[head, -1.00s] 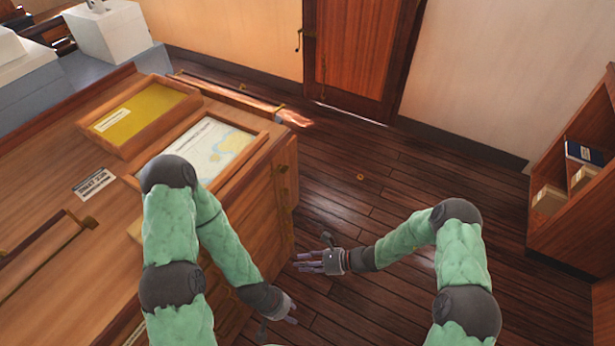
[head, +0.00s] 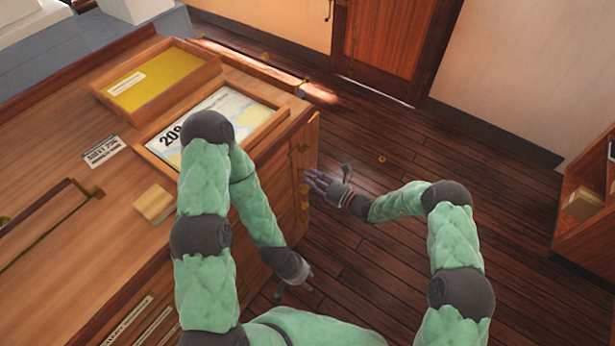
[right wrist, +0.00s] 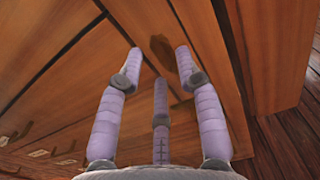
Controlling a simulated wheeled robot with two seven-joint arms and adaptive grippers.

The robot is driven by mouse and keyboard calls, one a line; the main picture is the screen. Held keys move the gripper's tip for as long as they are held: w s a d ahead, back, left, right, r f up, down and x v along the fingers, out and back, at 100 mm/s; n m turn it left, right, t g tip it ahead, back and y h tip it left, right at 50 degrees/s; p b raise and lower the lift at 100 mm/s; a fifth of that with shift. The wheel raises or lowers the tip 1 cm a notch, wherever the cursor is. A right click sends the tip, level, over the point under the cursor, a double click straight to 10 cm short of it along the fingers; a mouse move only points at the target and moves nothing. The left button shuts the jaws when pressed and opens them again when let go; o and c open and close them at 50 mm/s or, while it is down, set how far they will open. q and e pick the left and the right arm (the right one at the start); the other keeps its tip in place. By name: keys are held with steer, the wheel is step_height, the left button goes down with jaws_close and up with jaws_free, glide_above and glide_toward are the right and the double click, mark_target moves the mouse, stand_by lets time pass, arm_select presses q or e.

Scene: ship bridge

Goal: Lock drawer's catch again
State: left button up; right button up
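The wooden chart cabinet (head: 60,180) fills the left of the head view. Small brass fittings (head: 302,188) sit along its right-hand side; I cannot tell which is the drawer's catch or whether it is locked. My right gripper (head: 318,185) is open and empty, its fingertips close to these fittings; contact is unclear. In the right wrist view its spread fingers (right wrist: 160,62) face a wooden panel with a dark, roughly six-sided spot (right wrist: 163,48) between them. My left gripper (head: 294,290) hangs lower, beside the cabinet's side, fingers apart and empty.
On the cabinet top are a yellow-lined tray (head: 155,85), a framed chart marked 208 (head: 245,107), a label (head: 102,151) and a small wooden block (head: 153,204). A shelf (head: 590,190) stands at the right.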

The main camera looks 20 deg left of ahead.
steer(key=shift+x, duration=1.1)
jaws_close()
steer(key=shift+m, duration=0.3)
steer(key=m, duration=0.3)
steer(key=shift+r+m+p, duration=0.1)
steer(key=shift+m+p, duration=0.2)
steer(key=shift+p, duration=0.1)
steer(key=m, duration=0.4)
steer(key=shift+r+m+p, duration=0.1)
steer(key=shift+m+p, duration=0.2)
steer(key=shift+p, duration=0.05)
steer(key=shift+w+m+p, duration=0.1)
steer(key=shift+m+p, duration=0.35)
steer(key=shift+m, duration=4.05)
